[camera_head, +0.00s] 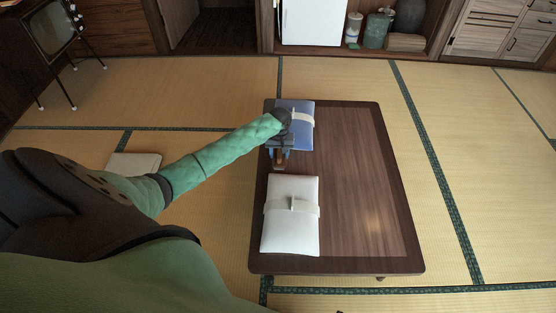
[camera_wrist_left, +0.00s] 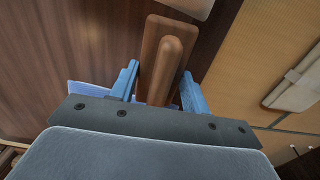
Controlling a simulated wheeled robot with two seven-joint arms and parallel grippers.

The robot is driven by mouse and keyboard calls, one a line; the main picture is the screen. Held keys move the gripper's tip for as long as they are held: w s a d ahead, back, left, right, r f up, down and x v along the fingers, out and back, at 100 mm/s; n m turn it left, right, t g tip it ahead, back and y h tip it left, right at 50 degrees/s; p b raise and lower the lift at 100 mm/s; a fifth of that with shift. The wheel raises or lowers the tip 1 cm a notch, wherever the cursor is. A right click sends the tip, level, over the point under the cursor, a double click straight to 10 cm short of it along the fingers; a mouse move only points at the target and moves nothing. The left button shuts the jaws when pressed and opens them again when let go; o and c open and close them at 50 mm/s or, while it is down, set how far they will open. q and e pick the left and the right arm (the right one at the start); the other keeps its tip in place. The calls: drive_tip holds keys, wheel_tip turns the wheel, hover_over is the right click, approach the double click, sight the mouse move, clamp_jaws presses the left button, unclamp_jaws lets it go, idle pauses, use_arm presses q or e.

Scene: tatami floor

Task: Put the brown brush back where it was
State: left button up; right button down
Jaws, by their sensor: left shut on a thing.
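The brown brush (camera_wrist_left: 165,55) is a wooden block with a raised rounded ridge. My left gripper (camera_wrist_left: 160,92) is shut on it, with a blue finger on each side. In the head view the gripper (camera_head: 279,155) points down over the left edge of the low table (camera_head: 355,180), between the blue bundle and the white bundle. The brush shows there only as a small brown patch (camera_head: 279,159) below the fingers. I cannot tell whether it touches the tabletop. My right gripper is not in view.
A blue bundle (camera_head: 302,137) with a pale band lies behind the gripper, and a white bundle (camera_head: 290,235) lies in front. The right part of the table is clear. A pale flat thing (camera_head: 133,164) lies on the tatami to the left. A television (camera_head: 50,28) stands farther back.

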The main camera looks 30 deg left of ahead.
use_arm(q)
drive_tip(key=shift+w+a+f, duration=0.1)
drive_tip(key=shift+a+f, duration=0.15)
drive_tip(key=shift+a, duration=0.1)
drive_tip(key=shift+f, duration=0.35)
wheel_tip(320, 180, down, 3)
drive_tip(key=shift+b, duration=0.3)
drive_tip(key=shift+f, duration=0.2)
drive_tip(key=o, duration=0.8)
drive_tip(key=shift+o, duration=0.7)
drive_tip(key=shift+r, duration=0.25)
wheel_tip(320, 180, up, 11)
drive_tip(key=shift+f+p, duration=0.15)
drive_tip(key=shift+p, duration=0.55)
drive_tip(key=shift+r, duration=0.45)
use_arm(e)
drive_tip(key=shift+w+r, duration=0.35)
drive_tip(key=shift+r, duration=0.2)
